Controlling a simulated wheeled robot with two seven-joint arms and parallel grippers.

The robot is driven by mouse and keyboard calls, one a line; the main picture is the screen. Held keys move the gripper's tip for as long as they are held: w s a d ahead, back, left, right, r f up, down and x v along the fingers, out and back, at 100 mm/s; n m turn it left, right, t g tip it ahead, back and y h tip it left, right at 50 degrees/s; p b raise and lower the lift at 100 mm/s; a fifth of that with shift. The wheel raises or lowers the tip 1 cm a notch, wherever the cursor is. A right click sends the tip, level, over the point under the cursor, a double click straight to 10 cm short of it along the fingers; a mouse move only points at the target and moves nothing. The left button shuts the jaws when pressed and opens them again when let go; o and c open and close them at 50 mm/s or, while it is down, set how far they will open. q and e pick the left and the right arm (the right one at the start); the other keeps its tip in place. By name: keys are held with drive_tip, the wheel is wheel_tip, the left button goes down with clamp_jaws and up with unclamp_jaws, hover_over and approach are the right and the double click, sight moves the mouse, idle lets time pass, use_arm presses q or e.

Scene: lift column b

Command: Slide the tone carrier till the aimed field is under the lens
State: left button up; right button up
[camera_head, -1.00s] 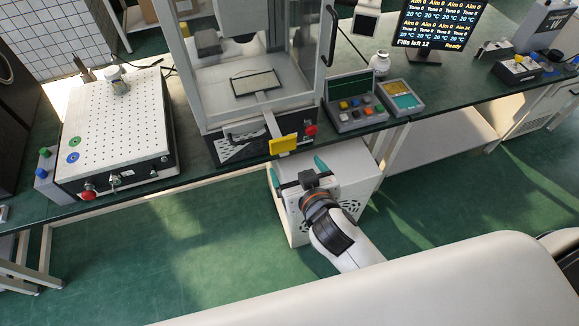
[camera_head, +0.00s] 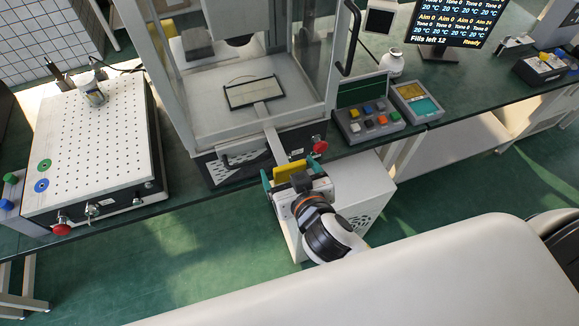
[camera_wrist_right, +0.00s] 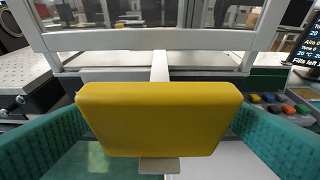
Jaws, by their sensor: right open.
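The tone carrier is a dark-framed plate (camera_head: 254,92) on the floor of the glass-walled cabinet. A flat grey bar (camera_head: 271,128) runs from it out of the cabinet front to a yellow handle (camera_head: 290,171). In the right wrist view the yellow handle (camera_wrist_right: 160,119) fills the middle. My right gripper (camera_head: 292,175) is open, its teal fingers on either side of the handle. The wrist view shows a finger at each lower side, with the handle between them and no clear grip. The lens is not clearly seen. My left gripper is not in view.
A red knob (camera_head: 320,147) sits on the cabinet front, right of the bar. A button box (camera_head: 367,121) stands to the right on the bench, and a perforated plate unit (camera_head: 95,150) to the left. A monitor (camera_head: 447,22) stands at the back right.

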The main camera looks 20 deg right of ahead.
sight(278, 177)
drive_tip(key=shift+s, duration=0.15)
drive_tip(key=shift+c, duration=0.6)
drive_tip(key=c, duration=1.2)
drive_tip(key=shift+r, duration=0.2)
drive_tip(key=shift+c, duration=1.2)
drive_tip(key=shift+w+a, duration=0.45)
drive_tip(key=shift+a, duration=0.2)
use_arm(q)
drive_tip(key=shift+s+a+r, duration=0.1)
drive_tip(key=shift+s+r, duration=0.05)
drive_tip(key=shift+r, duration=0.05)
use_arm(e)
drive_tip(key=shift+w+a, duration=0.3)
drive_tip(key=shift+a, duration=0.45)
drive_tip(key=shift+a+f, duration=0.1)
use_arm(q)
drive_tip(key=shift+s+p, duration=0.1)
drive_tip(key=shift+p, duration=0.2)
use_arm(e)
drive_tip(key=shift+w+a, duration=0.3)
drive_tip(key=shift+a, duration=0.35)
drive_tip(key=shift+w+a, duration=0.25)
drive_tip(key=shift+a, duration=0.55)
